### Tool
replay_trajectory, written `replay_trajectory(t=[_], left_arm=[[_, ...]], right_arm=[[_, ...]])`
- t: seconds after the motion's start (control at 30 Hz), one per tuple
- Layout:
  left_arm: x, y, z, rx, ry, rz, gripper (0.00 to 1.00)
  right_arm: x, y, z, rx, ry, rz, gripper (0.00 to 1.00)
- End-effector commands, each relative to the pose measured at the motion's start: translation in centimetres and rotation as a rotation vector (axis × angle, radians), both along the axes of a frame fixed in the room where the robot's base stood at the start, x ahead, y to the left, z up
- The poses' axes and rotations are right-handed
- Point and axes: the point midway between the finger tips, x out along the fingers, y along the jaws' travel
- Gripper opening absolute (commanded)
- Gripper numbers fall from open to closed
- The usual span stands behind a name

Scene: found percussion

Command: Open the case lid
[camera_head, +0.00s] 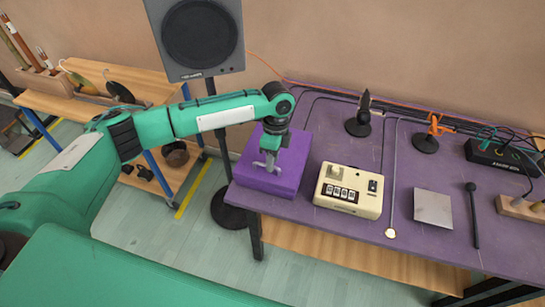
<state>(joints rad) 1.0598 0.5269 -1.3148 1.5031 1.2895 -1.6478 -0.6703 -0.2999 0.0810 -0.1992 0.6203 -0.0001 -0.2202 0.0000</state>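A purple box-shaped case (292,172) sits at the left end of the purple-topped table, its lid down. My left arm reaches in from the left, and my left gripper (267,166) points down over the top of the case. Its grey fingers are at or just above the lid near the middle; I cannot tell whether they touch it. The fingers are small in the picture, and their opening is unclear. The gripper and wrist hide part of the lid. My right gripper is not in view.
Right of the case on the table (310,222) are a cream box with buttons (348,192), a grey square plate (433,208) and a black mallet (474,215). Two small stands and cables are behind. A speaker (200,38) on a pole stands behind my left arm.

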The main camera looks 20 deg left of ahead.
Motion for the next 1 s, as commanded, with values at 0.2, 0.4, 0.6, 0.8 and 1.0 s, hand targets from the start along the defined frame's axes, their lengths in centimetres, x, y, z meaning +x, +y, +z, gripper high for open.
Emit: replay_trajectory(t=[0.2,0.4,0.6,0.8,1.0], left_arm=[[-0.1,0.0,-0.5,0.0,0.0,0.0,0.31],[-0.1,0.0,-0.5,0.0,0.0,0.0,0.21],[-0.1,0.0,-0.5,0.0,0.0,0.0,0.0],[-0.1,0.0,-0.4,0.0,0.0,0.0,0.0],[0.0,-0.1,0.9,-0.001,-0.001,0.0,0.0]], right_arm=[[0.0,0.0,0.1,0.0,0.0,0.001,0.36],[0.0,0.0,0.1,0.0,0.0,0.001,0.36],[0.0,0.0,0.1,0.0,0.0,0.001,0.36],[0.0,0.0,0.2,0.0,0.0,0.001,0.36],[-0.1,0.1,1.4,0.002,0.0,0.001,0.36]])
